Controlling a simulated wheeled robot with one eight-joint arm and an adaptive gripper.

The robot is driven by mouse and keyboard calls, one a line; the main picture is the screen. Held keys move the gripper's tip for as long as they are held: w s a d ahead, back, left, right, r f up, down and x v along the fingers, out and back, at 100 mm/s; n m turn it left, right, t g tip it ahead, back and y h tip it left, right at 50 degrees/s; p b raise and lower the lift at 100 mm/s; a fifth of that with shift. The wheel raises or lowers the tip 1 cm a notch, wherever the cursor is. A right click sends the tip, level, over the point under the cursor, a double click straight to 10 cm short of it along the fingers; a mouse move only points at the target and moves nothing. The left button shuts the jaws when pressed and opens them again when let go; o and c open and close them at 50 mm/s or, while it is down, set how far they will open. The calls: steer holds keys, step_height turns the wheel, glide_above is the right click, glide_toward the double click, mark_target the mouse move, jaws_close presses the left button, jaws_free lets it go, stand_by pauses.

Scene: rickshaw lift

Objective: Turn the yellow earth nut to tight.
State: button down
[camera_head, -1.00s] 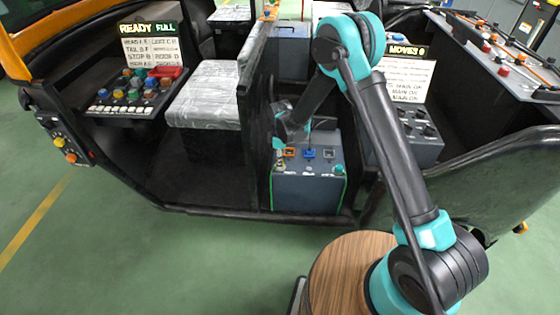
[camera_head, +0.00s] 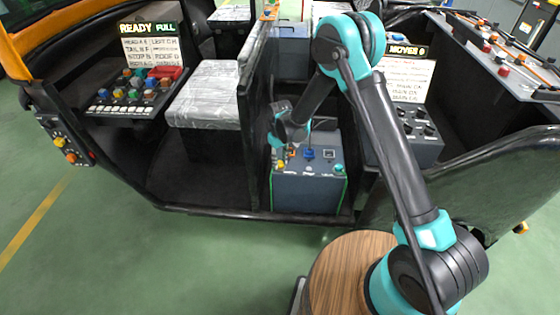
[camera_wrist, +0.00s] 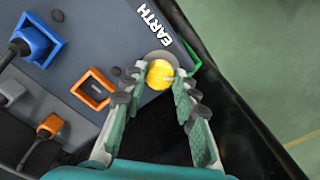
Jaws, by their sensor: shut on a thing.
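The yellow earth nut (camera_wrist: 160,74) is a round knob beside the white word EARTH on a dark grey box in the wrist view. My gripper (camera_wrist: 163,82) has one finger on each side of the nut and is shut on it. The fingertips hide parts of its edges. In the head view the nut (camera_head: 280,163) is a small yellow spot at the left of the grey box top (camera_head: 335,166). My gripper (camera_head: 281,147) reaches down over it there. I cannot read the nut's tightness.
An orange square socket (camera_wrist: 97,89) and a blue socket (camera_wrist: 36,40) sit on the box near the nut. A dark partition (camera_head: 252,120) stands close left of the box. A seat (camera_head: 203,95) and a button panel (camera_head: 130,98) lie further left.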

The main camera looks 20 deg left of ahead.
mark_target(280, 163)
steer(key=m, duration=0.5)
steer(key=shift+m, duration=2.4)
steer(key=c, duration=1.2)
jaws_free()
step_height(280, 163, up, 12)
